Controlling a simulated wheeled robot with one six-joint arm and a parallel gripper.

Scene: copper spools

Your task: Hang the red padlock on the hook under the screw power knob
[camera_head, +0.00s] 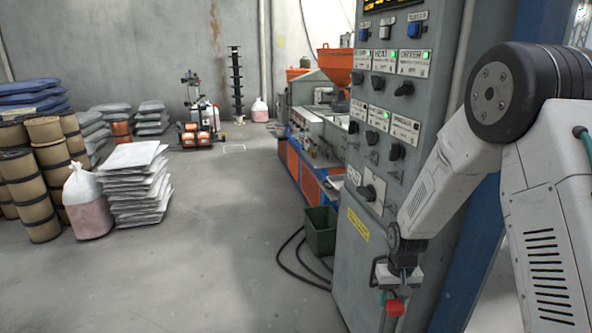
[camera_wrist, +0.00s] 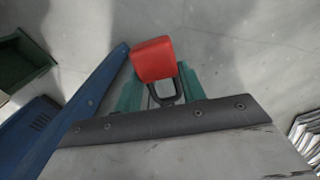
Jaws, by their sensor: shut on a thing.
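The red padlock (camera_head: 395,308) hangs low in front of the grey control cabinet in the head view. My gripper (camera_head: 389,296) is shut on it. In the wrist view, the padlock's red body (camera_wrist: 153,60) sticks out beyond the teal fingers of my gripper (camera_wrist: 160,90), with its dark shackle between them. The cabinet's panel (camera_head: 385,110) carries rows of dark knobs with white labels. "HEAT" and "DRYER" read in the upper row; the lower labels are too small to read, so I cannot tell which knob is screw power. No hook shows clearly.
A green bin (camera_head: 320,231) and black cables lie on the floor left of the cabinet. An orange and blue machine (camera_head: 312,150) stands behind. Stacked white sacks (camera_head: 138,185) and spools (camera_head: 35,195) stand at left. The floor between is clear.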

